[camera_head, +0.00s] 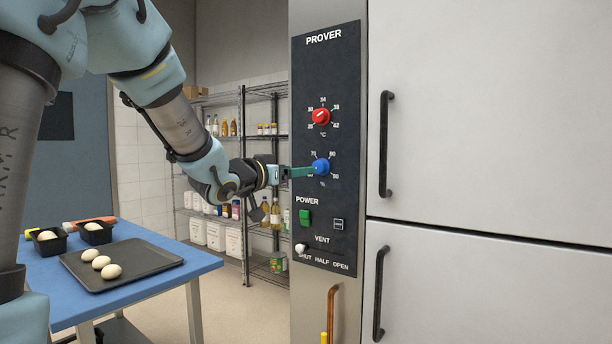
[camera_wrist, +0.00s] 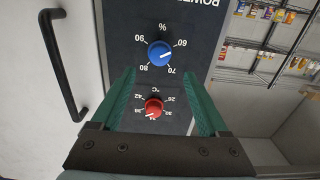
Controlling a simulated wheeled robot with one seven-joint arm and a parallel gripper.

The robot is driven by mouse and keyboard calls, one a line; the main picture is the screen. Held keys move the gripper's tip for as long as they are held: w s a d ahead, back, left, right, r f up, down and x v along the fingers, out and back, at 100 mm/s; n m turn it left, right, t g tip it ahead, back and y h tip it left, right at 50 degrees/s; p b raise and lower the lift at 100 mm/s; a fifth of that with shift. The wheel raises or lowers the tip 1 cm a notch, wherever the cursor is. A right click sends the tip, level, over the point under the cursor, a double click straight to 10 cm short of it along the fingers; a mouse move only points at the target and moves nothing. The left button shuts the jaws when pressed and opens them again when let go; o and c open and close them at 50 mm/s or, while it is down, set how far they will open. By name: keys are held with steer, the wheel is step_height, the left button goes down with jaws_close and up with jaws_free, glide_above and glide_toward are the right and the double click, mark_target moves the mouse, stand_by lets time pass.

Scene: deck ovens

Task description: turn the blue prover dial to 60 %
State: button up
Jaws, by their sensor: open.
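The blue prover dial (camera_head: 321,166) is on the dark PROVER panel (camera_head: 325,60), below the red dial. In the wrist view the blue dial (camera_wrist: 160,53) appears upside down, ringed by 60, 70, 80 and 90. Its white mark seems to point between 60 and 70. My gripper (camera_head: 313,171) has reached the dial from the left in the head view. Its green fingers are open and empty in the wrist view (camera_wrist: 159,75), spread wider than the dial, which shows just past their tips. I cannot tell whether they touch it.
The red °C dial (camera_head: 320,116) sits close above the blue one. A green power switch (camera_head: 305,217), a small dark button (camera_head: 338,224) and a vent knob (camera_head: 301,248) are below. A door handle (camera_head: 385,143) stands out at right. A blue table (camera_head: 150,283) with a tray is at left.

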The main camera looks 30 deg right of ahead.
steer(key=shift+v, duration=1.2)
steer(key=w+a+f+n+y, duration=0.3)
steer(key=a+f+n+y, duration=0.4)
steer(key=a+f+y, duration=0.9)
steer(key=s+a+f+n+g, duration=0.2)
steer(key=s+a+f+g, duration=0.1)
steer(key=s+a+f, duration=0.3)
steer(key=s+a+f+n+g, duration=0.1)
steer(key=s+a+f+g, duration=0.3)
steer(key=s+a, duration=0.7)
step_height(320, 180, down, 3)
steer(key=shift+a+r+n+p, duration=0.15)
steer(key=shift+a+n+p, duration=0.2)
steer(key=shift+a, duration=0.55)
